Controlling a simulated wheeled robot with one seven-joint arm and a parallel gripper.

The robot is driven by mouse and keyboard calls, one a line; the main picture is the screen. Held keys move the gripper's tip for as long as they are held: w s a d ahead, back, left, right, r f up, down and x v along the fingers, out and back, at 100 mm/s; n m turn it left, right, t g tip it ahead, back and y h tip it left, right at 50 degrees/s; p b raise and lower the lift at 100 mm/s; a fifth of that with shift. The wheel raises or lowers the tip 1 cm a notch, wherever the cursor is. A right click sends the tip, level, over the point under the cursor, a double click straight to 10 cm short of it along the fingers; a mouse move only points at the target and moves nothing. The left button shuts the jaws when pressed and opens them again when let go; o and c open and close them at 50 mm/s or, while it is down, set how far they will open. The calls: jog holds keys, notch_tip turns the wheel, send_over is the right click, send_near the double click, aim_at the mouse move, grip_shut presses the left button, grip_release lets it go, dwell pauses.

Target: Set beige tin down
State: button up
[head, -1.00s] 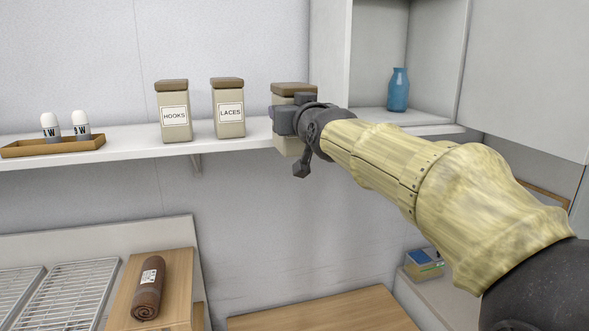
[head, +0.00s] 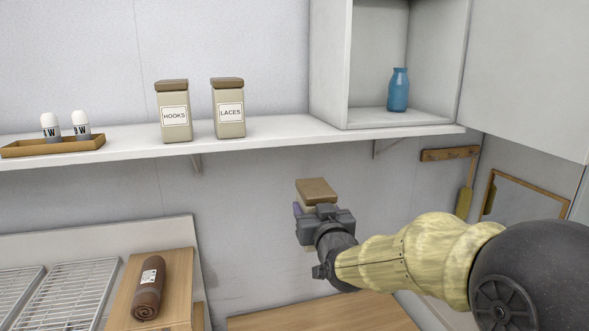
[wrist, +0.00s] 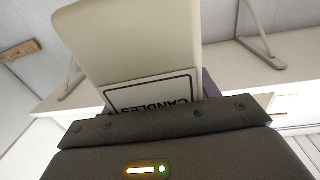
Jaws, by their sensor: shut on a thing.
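The beige tin with a brown lid (head: 316,191) is in my gripper (head: 322,215), below the shelf and in front of the wall in the head view. My gripper is shut on it and hides most of its body. In the wrist view the beige tin (wrist: 130,40) fills the upper middle, and its label reads CANDLES, upside down. Below it in the head view is a wooden surface (head: 320,312), with a gap between them.
The white shelf (head: 280,130) holds a HOOKS tin (head: 174,112), a LACES tin (head: 228,108) and a tray (head: 55,146) with two shakers. A blue bottle (head: 398,90) stands in the cubby. A brown roll (head: 148,288) lies on a board at lower left. The wooden surface looks clear where visible.

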jog(key=s+d+f+h, duration=0.1)
jog(key=d+f, duration=0.2)
jog(key=f, duration=1.3)
jog(key=d+f+m+h, duration=0.1)
jog(key=d+f, duration=0.3)
jog(key=f, duration=1.2)
jog(key=s+d+f+m+h, duration=0.1)
jog(key=d+f, duration=0.2)
jog(key=f, duration=1.3)
jog(key=shift+s+d+h, duration=0.3)
jog(key=shift+h, duration=0.1)
notch_tip(320, 180, down, 5)
jog(key=b, duration=0.5)
jog(key=shift+d, duration=0.15)
jog(key=shift+r, duration=0.1)
jog(key=shift+w, duration=0.1)
